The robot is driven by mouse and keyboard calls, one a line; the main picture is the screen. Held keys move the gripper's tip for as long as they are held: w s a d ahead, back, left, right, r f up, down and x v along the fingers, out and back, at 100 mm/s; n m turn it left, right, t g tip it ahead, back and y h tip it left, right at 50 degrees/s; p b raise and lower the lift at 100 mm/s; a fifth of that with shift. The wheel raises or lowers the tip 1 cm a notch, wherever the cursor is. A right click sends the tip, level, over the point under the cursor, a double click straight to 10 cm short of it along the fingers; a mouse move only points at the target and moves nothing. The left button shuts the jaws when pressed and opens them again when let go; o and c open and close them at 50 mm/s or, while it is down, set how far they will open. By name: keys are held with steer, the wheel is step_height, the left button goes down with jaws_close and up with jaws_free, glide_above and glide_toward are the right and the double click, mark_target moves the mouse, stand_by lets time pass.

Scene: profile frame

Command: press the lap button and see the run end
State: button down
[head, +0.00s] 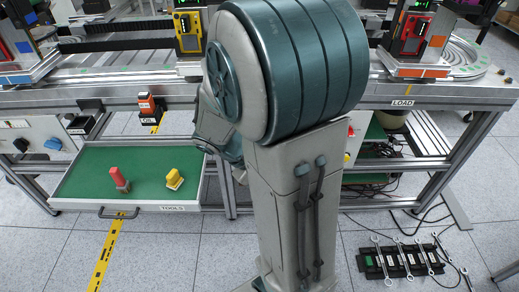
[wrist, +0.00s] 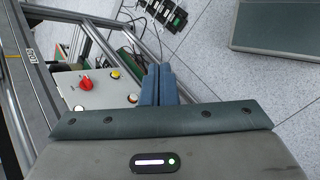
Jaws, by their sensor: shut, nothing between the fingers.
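A white control panel (wrist: 97,98) shows in the wrist view, left of my gripper (wrist: 158,68). No label is legible, so I cannot tell which is the lap button. My gripper's blue fingers are together and empty. They appear just right of the yellow and white buttons; I cannot tell whether they touch the panel. In the head view my arm hides the gripper and most of this panel.
A metal workbench (head: 140,98) with track and machines spans the head view. An open green-lined TOOLS drawer (head: 90,190) juts out at left, holding a red and a yellow item. Spanners on a black rack (head: 405,262) and cables lie on the floor at right.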

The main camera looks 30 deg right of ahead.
steer(key=w+d+f+n+t+h+b, duration=0.3)
steer(key=w+d+f+n+b, duration=0.1)
steer(key=f, duration=0.5)
steer(key=w+d+f+n+t+h+b, duration=0.2)
steer(key=w+d+f+n+h+b, duration=0.1)
steer(key=f, duration=0.6)
steer(key=w+d+f+n+t+h+b, duration=0.3)
steer(key=w+d+f+n+h+b, duration=0.1)
steer(key=f+b, duration=0.5)
steer(key=w+f+n+h, duration=0.1)
steer(key=w, duration=0.1)
steer(key=shift+w+d+t, duration=0.3)
steer(key=shift+w, duration=0.1)
steer(key=shift+w, duration=0.1)
steer(key=w+d, duration=0.4)
steer(key=w, duration=0.3)
steer(key=shift+w+d+b, duration=0.15)
steer(key=shift+d+b, duration=0.15)
steer(key=shift+b, duration=0.05)
steer(key=shift+w, duration=0.1)
steer(key=shift+w+d, duration=0.25)
